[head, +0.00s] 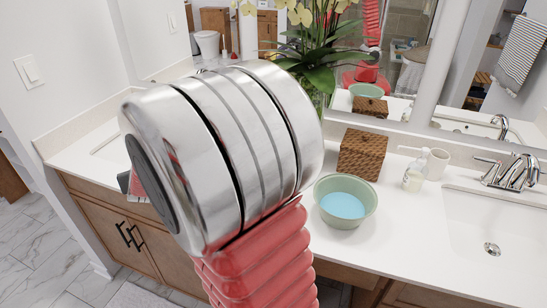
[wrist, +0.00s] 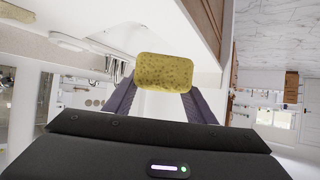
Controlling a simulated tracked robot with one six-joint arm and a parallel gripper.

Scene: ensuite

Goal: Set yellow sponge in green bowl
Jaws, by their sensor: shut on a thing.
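The yellow sponge (wrist: 164,72) is held between the two fingers of my gripper (wrist: 161,98) in the wrist view. My gripper is shut on it, and the sponge appears clear of the counter. The green bowl (head: 333,222) stands upright on the white counter in the head view, with a light blue inside and no object seen in it. In the head view my arm's large silver joint and red link fill the middle, left of the bowl, and hide the sponge. Only a small dark part, perhaps of my gripper, shows at the arm's left edge.
A brown woven box (head: 363,154) stands just behind the bowl. A soap bottle (head: 414,175) and a white cup (head: 437,163) are to its right, before the sink (head: 490,235). A plant (head: 308,55) stands behind my arm. The counter between bowl and sink is clear.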

